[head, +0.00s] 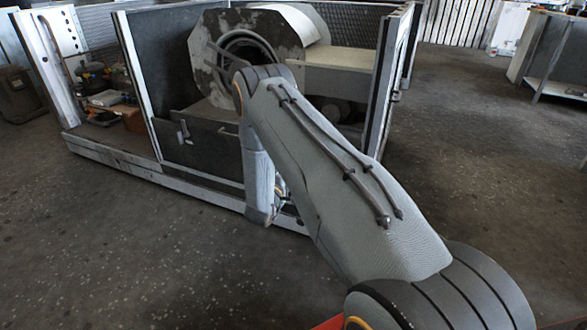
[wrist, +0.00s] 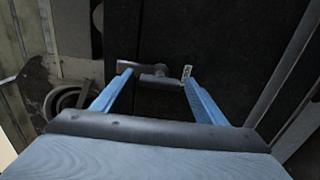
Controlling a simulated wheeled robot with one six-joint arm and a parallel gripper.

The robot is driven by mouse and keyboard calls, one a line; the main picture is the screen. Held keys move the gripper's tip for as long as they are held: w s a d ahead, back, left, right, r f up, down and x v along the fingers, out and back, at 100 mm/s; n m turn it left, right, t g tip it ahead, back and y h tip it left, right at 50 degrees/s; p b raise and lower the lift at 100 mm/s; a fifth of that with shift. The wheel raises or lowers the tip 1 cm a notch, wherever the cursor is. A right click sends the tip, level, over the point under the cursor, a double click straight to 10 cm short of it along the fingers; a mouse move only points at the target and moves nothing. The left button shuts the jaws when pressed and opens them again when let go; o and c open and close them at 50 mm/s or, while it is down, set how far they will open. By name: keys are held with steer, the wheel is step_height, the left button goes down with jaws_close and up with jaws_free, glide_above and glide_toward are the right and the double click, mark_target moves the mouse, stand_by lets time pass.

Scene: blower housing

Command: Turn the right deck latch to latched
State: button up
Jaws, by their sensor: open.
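In the wrist view, my gripper (wrist: 159,76) is open, with its two blue fingers apart and pointing at a dark panel. A dark grey latch handle (wrist: 155,80) lies crosswise in the picture between the fingertips; I take it to be the right deck latch. A small pale plate with holes (wrist: 187,73) shows by the right fingertip. I cannot tell whether either finger touches the handle. In the head view, my arm hides the right latch and most of my gripper. Another latch (head: 184,131) shows at the left of the deck's dark front panel (head: 205,148).
The blower housing (head: 285,24) with its round inlet stands behind the panel; the inlet also shows at left in the wrist view (wrist: 66,101). White frame posts (head: 137,85) flank the bay. A shelf of tools (head: 105,98) is at left. The floor in front is clear.

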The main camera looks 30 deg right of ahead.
steer(key=p+v, duration=0.1)
steer(key=v, duration=0.6)
steer(key=shift+a+p, duration=0.15)
steer(key=shift+p, duration=0.15)
steer(key=shift+s, duration=0.15)
